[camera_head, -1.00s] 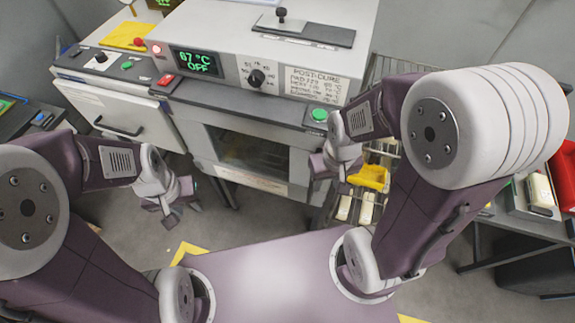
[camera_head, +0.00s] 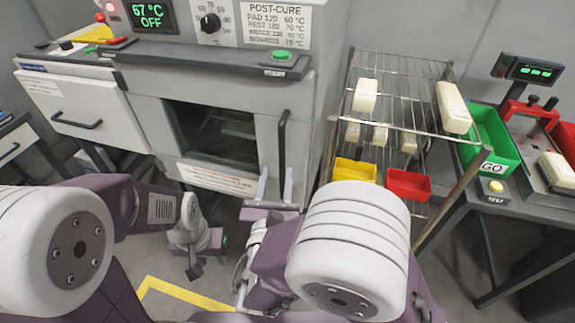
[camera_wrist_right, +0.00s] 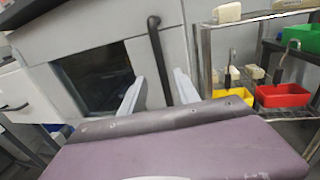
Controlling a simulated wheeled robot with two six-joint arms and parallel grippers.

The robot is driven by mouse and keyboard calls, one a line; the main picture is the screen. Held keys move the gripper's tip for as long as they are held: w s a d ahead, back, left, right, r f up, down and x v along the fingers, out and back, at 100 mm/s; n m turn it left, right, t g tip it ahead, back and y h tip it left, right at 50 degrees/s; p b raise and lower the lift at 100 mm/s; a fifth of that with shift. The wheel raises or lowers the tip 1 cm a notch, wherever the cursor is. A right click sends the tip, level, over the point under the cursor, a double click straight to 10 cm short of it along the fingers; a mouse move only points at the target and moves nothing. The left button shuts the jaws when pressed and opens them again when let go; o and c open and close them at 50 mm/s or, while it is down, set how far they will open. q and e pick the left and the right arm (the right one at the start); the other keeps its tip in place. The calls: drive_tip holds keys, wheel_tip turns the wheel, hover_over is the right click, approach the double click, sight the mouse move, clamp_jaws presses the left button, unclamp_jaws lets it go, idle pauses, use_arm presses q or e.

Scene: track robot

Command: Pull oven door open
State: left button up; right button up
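The oven door (camera_head: 246,150) is a grey panel with a dark window (camera_head: 212,133), and it looks shut. Its handle (camera_head: 283,140) is a vertical black bar at the door's right side. My right gripper (camera_head: 275,187) is open at the lower end of the handle, its two pale fingers apart. In the right wrist view the handle (camera_wrist_right: 157,55) runs down between the fingers of the gripper (camera_wrist_right: 158,90); whether they touch it I cannot tell.
A wire rack (camera_head: 400,90) with white blocks, a yellow bin (camera_head: 354,171) and a red bin (camera_head: 408,185) stands close right of the oven. A white drawer front (camera_head: 80,112) is left. A green bin (camera_head: 490,140) sits on the right table. Floor shows below the oven.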

sight(281, 153)
drive_tip(key=w, duration=0.6)
drive_tip(key=w+d, duration=0.1)
drive_tip(key=w, duration=0.2)
drive_tip(key=shift+d+r, duration=0.1)
clamp_jaws()
idle(1.1)
